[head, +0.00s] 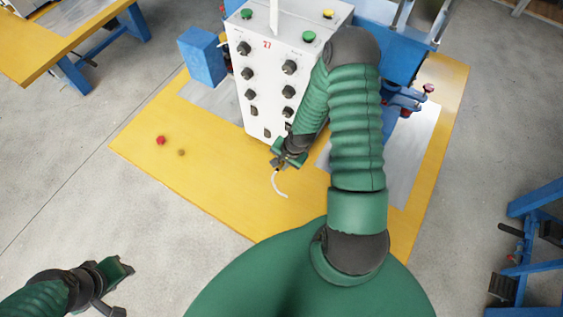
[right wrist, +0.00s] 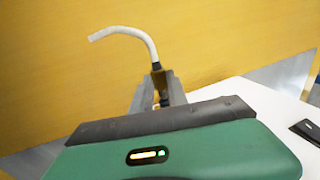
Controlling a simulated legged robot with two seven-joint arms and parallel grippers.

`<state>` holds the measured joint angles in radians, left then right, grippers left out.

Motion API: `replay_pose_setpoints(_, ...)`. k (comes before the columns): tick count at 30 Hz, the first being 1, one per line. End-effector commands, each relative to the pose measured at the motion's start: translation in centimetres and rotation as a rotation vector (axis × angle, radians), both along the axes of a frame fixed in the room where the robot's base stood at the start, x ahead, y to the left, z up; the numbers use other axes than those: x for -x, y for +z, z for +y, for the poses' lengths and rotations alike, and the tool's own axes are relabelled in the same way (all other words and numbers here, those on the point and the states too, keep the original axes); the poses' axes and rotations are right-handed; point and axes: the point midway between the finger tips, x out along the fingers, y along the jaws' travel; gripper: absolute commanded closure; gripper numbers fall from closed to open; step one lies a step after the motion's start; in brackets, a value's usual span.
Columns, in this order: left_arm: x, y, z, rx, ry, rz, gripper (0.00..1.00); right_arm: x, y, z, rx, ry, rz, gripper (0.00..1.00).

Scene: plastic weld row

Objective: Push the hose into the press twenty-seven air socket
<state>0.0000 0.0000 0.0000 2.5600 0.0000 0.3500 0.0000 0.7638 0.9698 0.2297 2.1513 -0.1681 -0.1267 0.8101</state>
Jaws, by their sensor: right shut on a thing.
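A short, curved white hose (head: 280,186) is held in my right gripper (head: 281,162), low beside the front of a white control box (head: 262,85) marked 27. In the right wrist view, my right gripper (right wrist: 158,92) is shut on the dark end of the hose (right wrist: 128,33); the white part rises from the fingers and bends left. Dark knobs and fittings cover the box front; I cannot tell which is the air socket, and my right arm hides the box's lower right. My left gripper (head: 117,288) is at the lower left, away from the table, its jaws unclear.
The box stands on a yellow table (head: 215,185). A red piece (head: 161,140) and a small brown piece (head: 182,153) lie on its clear left part. A blue block (head: 203,56) stands left of the box. Blue machinery (head: 405,98) is at the right.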

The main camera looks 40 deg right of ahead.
Motion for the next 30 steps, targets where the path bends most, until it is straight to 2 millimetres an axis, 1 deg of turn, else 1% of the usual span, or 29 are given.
replay_pose_setpoints(26, 0.0, 0.12, 0.0, 0.0, 0.0, 0.0, 0.64, -0.26, -0.01, -0.96, -0.001, -0.001, -0.001, 1.0)
replay_pose_setpoints(27, 0.0, 0.11, 0.0, 0.0, 0.0, 0.0, 0.64, -0.26, -0.01, -0.96, -0.001, -0.001, -0.001, 0.77)
replay_pose_setpoints(30, 0.0, 0.11, 0.0, 0.0, 0.0, 0.0, 0.64, -0.26, -0.02, -0.96, 0.0, -0.001, 0.0, 0.64)
